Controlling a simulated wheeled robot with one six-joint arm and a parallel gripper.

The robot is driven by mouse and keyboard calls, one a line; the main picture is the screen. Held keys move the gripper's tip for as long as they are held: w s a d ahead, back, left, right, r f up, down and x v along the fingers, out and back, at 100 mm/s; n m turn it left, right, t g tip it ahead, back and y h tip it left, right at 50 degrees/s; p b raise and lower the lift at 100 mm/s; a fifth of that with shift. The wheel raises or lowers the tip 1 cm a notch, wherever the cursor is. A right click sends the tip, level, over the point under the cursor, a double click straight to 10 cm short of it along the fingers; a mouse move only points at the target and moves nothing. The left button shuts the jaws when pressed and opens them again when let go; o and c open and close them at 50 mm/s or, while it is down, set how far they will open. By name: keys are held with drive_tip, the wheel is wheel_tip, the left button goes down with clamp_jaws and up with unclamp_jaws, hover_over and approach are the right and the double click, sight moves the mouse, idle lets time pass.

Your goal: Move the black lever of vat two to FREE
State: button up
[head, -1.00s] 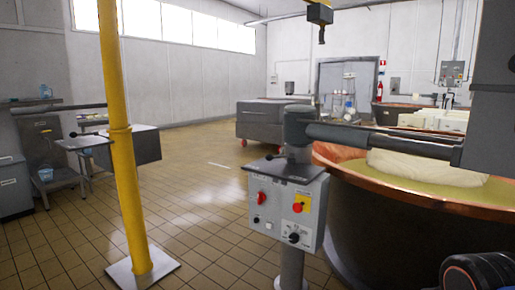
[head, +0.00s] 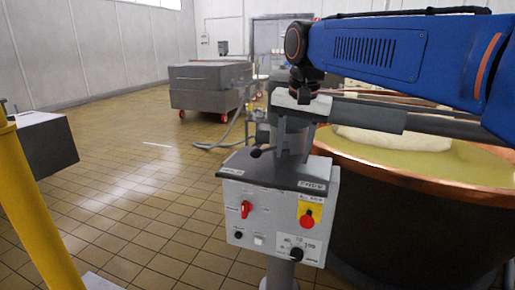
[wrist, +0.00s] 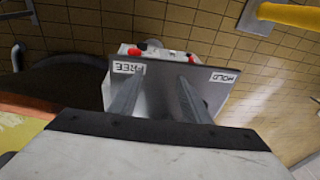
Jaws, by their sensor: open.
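A grey control box (head: 275,215) stands on a post before the copper vat (head: 420,165). Its dark top plate (head: 270,172) carries a HOLD label at left and a FREE label (head: 312,186) at right; both labels (wrist: 129,67) show upside down in the wrist view. The black lever's knob (head: 256,153) shows at the plate's back edge, left of the post's upper part. My gripper (head: 294,138) is open above the plate, right of the knob. In the wrist view my gripper (wrist: 161,75) has empty fingers, over the FREE side; the lever cannot be made out there.
The vat's copper rim (head: 440,183) is close at right, under my arm. A yellow post (head: 35,215) stands at left. A grey wheeled tank (head: 210,85) is farther back.

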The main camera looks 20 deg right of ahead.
drive_tip(key=w+a+r+m+g, duration=0.1)
drive_tip(key=w+a+r+m, duration=0.15)
drive_tip(key=w+r, duration=0.4)
drive_tip(key=w+a+r+m+g, duration=0.15)
drive_tip(key=w+r+m, duration=0.25)
drive_tip(key=w, duration=0.6)
approach(265, 150)
drive_tip(key=shift+m, duration=0.35)
drive_tip(key=a+f, duration=0.1)
drive_tip(key=f, duration=0.1)
drive_tip(key=a+f, duration=0.1)
drive_tip(key=f, duration=0.2)
drive_tip(key=a+f, duration=0.1)
drive_tip(key=f, duration=0.2)
drive_tip(key=shift+s+f, duration=0.15)
drive_tip(key=shift+s, duration=0.15)
clamp_jaws()
